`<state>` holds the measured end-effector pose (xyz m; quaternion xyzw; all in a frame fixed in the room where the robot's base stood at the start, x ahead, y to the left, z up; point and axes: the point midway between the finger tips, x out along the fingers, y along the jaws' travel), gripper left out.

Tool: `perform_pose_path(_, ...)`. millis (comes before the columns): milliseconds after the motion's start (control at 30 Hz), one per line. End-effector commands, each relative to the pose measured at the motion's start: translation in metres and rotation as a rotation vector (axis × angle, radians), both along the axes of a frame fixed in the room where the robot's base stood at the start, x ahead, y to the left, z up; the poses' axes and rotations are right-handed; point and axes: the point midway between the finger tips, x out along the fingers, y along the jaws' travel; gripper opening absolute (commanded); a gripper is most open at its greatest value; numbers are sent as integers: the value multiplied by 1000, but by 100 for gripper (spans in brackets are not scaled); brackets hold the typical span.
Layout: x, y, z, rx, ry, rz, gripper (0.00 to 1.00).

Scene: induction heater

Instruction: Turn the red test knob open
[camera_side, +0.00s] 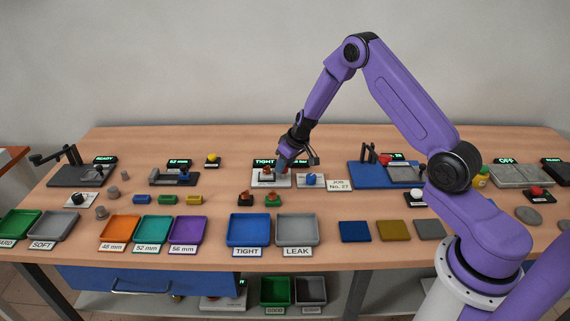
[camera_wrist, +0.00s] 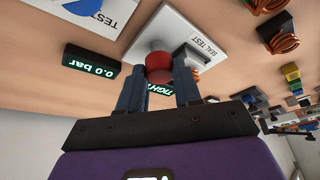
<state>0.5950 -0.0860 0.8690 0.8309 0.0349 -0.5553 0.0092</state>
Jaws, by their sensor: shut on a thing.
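The red test knob (camera_wrist: 158,68) shows in the wrist view, on the white plate (camera_wrist: 150,28) labelled "SEAL TEST". My gripper (camera_wrist: 158,82) has one finger on each side of the knob and is shut on it. In the side view my gripper (camera_side: 283,166) reaches down to the back right of the white test plate (camera_side: 265,184), and its fingers largely hide the knob there. A display (camera_wrist: 92,68) beside the plate reads "0.0 bar". A "TIGHT" display (camera_wrist: 160,90) is partly covered by my fingers.
A blue round part (camera_side: 311,180) sits on a white plate right of the test plate. Blue "TIGHT" (camera_side: 230,240) and grey "LEAK" (camera_side: 279,241) trays lie nearer the table's front edge.

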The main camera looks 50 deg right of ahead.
Motion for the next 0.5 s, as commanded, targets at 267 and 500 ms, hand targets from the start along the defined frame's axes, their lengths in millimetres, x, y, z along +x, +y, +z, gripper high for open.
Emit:
perform_pose_path(267, -1, 3, 0, 2, 5, -105, 3)
perform_pose_path(500, -1, 4, 0, 1, 4, -191, 3)
